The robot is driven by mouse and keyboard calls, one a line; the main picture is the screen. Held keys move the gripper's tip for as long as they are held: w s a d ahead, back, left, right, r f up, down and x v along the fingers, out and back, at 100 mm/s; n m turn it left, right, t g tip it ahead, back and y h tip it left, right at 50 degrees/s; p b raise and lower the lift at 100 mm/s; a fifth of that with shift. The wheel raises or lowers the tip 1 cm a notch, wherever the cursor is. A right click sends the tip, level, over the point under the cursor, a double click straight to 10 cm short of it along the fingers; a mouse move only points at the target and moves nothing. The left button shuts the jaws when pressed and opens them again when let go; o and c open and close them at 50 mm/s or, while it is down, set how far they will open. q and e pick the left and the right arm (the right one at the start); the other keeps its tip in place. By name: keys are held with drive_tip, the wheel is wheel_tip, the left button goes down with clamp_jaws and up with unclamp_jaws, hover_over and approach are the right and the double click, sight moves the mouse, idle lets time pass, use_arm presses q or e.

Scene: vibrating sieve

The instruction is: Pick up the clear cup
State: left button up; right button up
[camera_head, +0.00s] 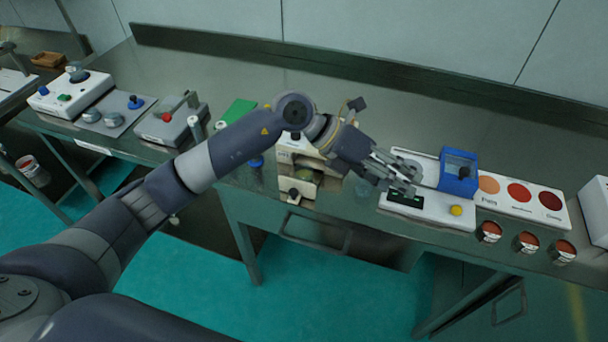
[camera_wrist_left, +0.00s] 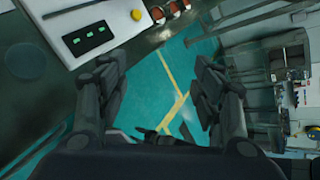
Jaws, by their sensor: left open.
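The clear cup (camera_head: 366,187) is faint and hard to make out. It seems to stand on the steel bench, just left of the white machine with the yellow knob (camera_head: 435,211). In the left wrist view a faint round outline (camera_wrist_left: 26,60) near the upper left may be the same cup. My left gripper (camera_head: 408,178) is open and empty. It is above the left part of the white machine, to the right of the cup. In the left wrist view its two fingers (camera_wrist_left: 160,85) are spread apart, with only floor showing between them. My right gripper is not in view.
A blue box (camera_head: 459,172) sits on the white machine. A colour chart (camera_head: 522,199) and several small reddish jars (camera_head: 489,231) are to its right. A white-and-beige device (camera_head: 297,176) is left of the cup. The rear bench strip is clear.

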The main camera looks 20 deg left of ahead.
use_arm(q)
drive_tip(key=w+a+f+y, duration=0.2)
drive_tip(key=a+y, duration=0.1)
drive_tip(key=a, duration=0.2)
drive_tip(key=w+a+f+y, duration=0.2)
drive_tip(key=a+y, duration=0.1)
drive_tip(key=a, duration=0.2)
drive_tip(key=n+y, duration=0.1)
drive_tip(key=y, duration=0.3)
approach(303, 170)
drive_tip(key=shift+s+d+f+y+p, duration=0.3)
drive_tip(key=shift+s+d+f+p, duration=0.3)
drive_tip(key=shift+s+f+p, duration=0.25)
drive_tip(key=f, duration=0.2)
drive_tip(key=f+p, duration=0.1)
drive_tip(key=f, duration=0.3)
drive_tip(key=shift+w+d, duration=0.25)
drive_tip(key=shift+w, duration=0.1)
drive_tip(key=c, duration=1.1)
